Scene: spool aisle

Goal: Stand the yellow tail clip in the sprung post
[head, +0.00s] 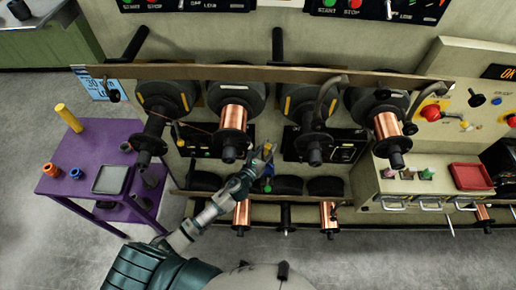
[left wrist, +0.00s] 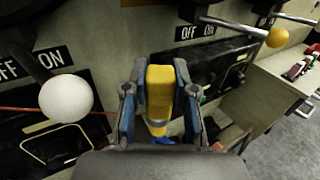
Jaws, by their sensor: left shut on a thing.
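The yellow tail clip (left wrist: 159,92) is held upright between the blue pads of my left gripper (left wrist: 157,100) in the left wrist view. Its lower end is partly hidden by the gripper. In the head view my left gripper (head: 264,160) reaches up in front of the machine face, between two spindles, with a bit of yellow at its tips. I cannot pick out the sprung post for certain in either view. My right gripper is not in view.
Spools with copper wire (head: 234,118) stick out on both sides of my left arm. A white knob (left wrist: 66,98) and a yellow-knobbed lever (left wrist: 278,37) stand near the gripper. A purple cart (head: 99,153) is at left, a red tray (head: 471,176) at right.

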